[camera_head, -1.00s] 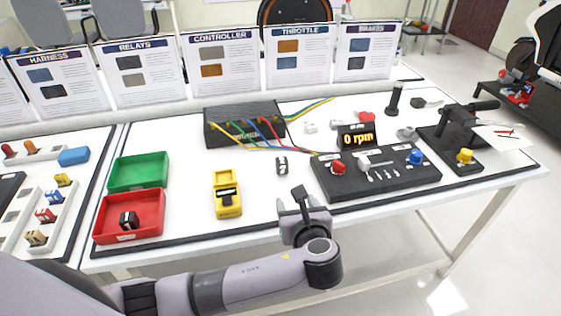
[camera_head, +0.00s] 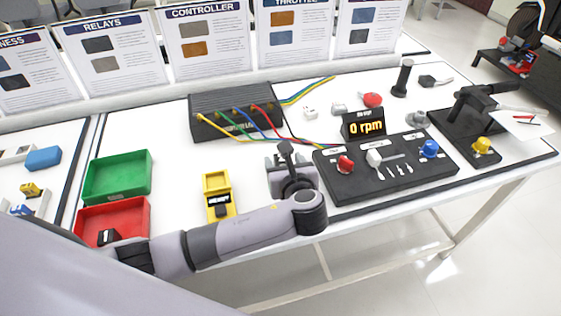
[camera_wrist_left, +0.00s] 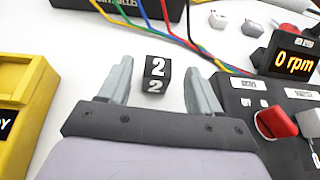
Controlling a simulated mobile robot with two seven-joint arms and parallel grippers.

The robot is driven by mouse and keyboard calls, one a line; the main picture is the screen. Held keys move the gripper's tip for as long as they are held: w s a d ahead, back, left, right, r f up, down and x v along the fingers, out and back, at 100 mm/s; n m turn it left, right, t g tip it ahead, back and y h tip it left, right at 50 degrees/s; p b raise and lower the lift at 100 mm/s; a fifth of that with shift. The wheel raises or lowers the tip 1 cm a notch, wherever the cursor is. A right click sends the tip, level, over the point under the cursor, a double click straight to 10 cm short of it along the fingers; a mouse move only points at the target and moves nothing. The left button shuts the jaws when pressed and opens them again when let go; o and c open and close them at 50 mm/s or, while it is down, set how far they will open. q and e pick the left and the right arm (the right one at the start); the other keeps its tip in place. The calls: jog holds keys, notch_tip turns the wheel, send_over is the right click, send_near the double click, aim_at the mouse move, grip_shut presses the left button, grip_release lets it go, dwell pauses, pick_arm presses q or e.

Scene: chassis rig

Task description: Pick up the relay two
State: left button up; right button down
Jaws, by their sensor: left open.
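The relay two, a small black block marked with a white 2, stands on the white table in the left wrist view (camera_wrist_left: 157,72). My left gripper (camera_wrist_left: 158,80) is open, its two grey fingers on either side of the relay, with gaps between them and it. In the head view my left gripper (camera_head: 286,160) is over the table between the yellow tester and the black control panel, and hides the relay there. I cannot tell the gripper's exact height. My right gripper is not in view.
The control panel (camera_head: 350,190) with red knob stands close to the right of the gripper. The yellow tester (camera_head: 219,183) is to the left, beside green (camera_head: 140,185) and red (camera_head: 138,228) trays. The black controller box (camera_head: 205,112) with coloured wires lies behind.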

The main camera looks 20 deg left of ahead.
aim_at(282, 160)
pick_arm(q)
jog(key=x, duration=0.4)
jog(key=shift+w+a+f+b, duration=0.15)
jog(key=shift+a+f+b, duration=0.05)
jog(key=shift+a+b, duration=0.1)
jog(key=shift+d, duration=0.1)
jog(key=c, duration=1)
jog(key=shift+r, duration=0.1)
jog(key=shift+c, duration=0.2)
